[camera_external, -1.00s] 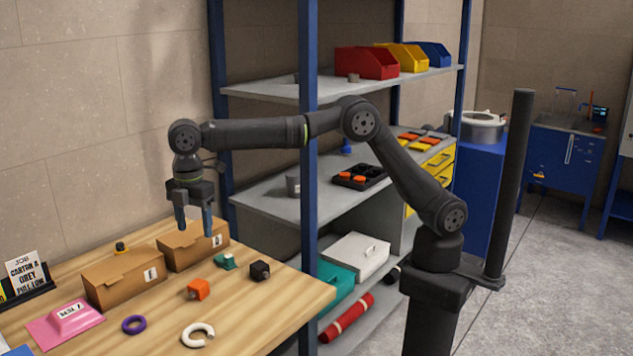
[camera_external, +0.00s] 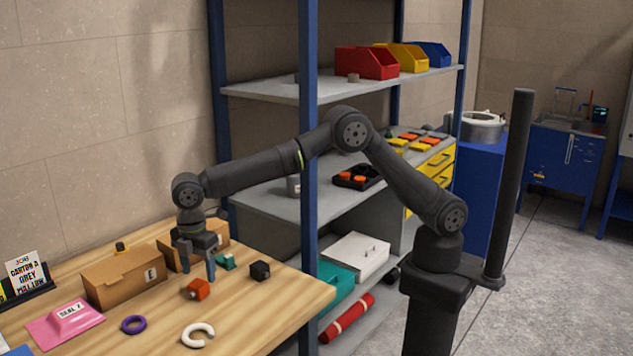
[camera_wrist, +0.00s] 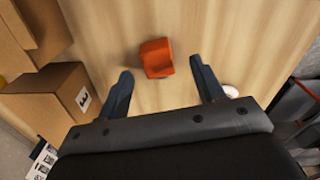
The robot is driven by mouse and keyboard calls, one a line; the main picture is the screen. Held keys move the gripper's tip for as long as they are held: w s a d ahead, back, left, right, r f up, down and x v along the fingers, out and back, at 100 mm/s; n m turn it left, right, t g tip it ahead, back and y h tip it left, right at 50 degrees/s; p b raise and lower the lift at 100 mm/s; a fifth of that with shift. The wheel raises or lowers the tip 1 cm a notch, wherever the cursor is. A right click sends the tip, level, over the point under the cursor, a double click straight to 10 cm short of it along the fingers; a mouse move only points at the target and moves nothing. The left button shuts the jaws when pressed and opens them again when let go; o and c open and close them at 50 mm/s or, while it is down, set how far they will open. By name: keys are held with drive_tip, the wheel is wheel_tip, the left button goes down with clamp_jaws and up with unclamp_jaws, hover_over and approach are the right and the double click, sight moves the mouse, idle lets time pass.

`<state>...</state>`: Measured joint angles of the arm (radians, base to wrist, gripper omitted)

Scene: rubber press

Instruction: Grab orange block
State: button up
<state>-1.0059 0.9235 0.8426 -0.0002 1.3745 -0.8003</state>
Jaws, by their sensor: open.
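The orange block (camera_external: 198,289) lies on the wooden table (camera_external: 262,318), in front of the cardboard boxes. My gripper (camera_external: 198,274) is open and empty, pointing down above and just behind the block in the outside view. Its two fingers also show in the wrist view (camera_wrist: 160,66), spread to either side of the block. I see no contact between fingers and block.
A cardboard box marked E (camera_external: 124,281) stands left of the block, and a second box (camera_external: 176,257) is behind my gripper. A purple ring (camera_external: 134,324) and white ring (camera_external: 198,335) lie in front.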

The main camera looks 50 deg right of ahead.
sight(198, 283)
drive_tip(key=f, duration=0.4)
drive_tip(key=shift+w+a+f, duration=0.15)
drive_tip(key=shift+a+f, duration=0.15)
drive_tip(key=shift+f, duration=0.1)
drive_tip(key=shift+c, duration=0.4)
drive_tip(key=c, duration=1)
drive_tip(key=shift+c, duration=0.2)
drive_tip(key=shift+r, duration=0.1)
